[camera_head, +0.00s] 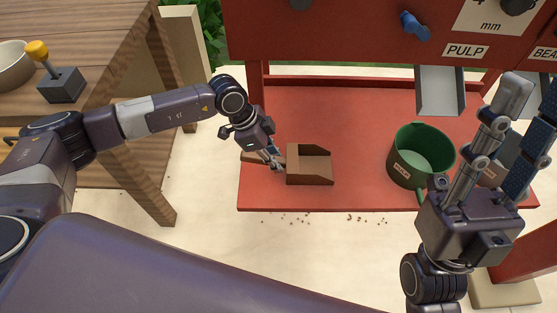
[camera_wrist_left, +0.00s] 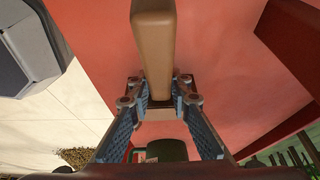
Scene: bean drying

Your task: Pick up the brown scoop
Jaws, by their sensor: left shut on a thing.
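The brown scoop (camera_head: 310,172) is a square open box with a short handle, at the front left of the red shelf. My left gripper (camera_head: 275,160) is at its left side, shut on the handle. In the left wrist view, the tan handle (camera_wrist_left: 153,45) runs down between the two blue-padded fingers (camera_wrist_left: 158,108). I cannot tell whether the scoop rests on the shelf or is slightly above it. My right gripper (camera_head: 532,98) is empty, its fingers pointing up and apart, at the right.
The red machine panel (camera_head: 340,35) stands above. A wooden table (camera_head: 110,60) with a grey lever box (camera_head: 62,86) is at left. Beans lie scattered on the floor.

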